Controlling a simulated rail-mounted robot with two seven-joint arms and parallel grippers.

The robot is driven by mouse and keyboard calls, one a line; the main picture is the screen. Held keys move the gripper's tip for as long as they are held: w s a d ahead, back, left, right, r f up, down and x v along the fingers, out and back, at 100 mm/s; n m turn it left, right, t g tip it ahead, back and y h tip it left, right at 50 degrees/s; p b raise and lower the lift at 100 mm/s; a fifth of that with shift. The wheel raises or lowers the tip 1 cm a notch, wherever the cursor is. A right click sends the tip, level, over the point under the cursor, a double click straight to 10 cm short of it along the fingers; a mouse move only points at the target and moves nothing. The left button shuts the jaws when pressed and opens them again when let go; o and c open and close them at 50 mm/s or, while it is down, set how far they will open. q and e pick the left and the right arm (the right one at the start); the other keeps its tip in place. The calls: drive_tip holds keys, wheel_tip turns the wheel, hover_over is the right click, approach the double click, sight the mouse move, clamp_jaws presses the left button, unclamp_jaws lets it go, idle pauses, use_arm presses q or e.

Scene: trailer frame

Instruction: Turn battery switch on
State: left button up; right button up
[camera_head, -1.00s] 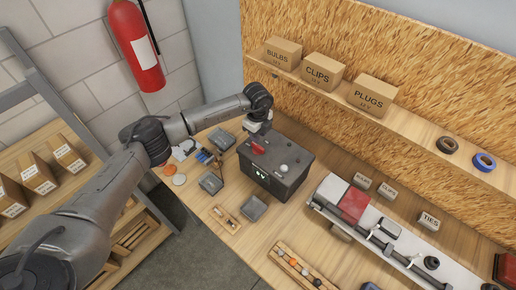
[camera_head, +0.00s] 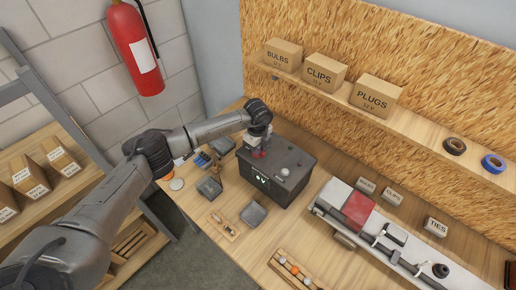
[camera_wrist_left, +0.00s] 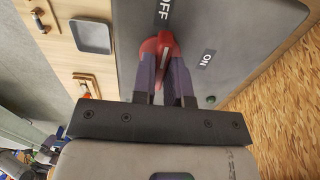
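The dark grey battery box (camera_head: 290,165) stands on the workbench with a green readout on its front. Its red switch handle (camera_head: 257,154) is on the top, partly covered by my left gripper (camera_head: 257,148). In the left wrist view the red handle (camera_wrist_left: 158,44) sits between the two fingers of my left gripper (camera_wrist_left: 160,68). An OFF label (camera_wrist_left: 163,10) is beyond the handle and an ON label (camera_wrist_left: 207,59) is to its right. The handle's pointing direction is partly hidden by the fingers, and I cannot tell whether they press on it. My right gripper is not in view.
Small grey trays (camera_head: 254,214) and a wooden holder (camera_head: 223,226) lie in front. A long grey rail fixture (camera_head: 375,229) with a red block is to the right. A shelf (camera_head: 400,115) with boxes runs along the back.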

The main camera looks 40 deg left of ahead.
use_arm(q)
drive_tip(key=shift+c, duration=0.7)
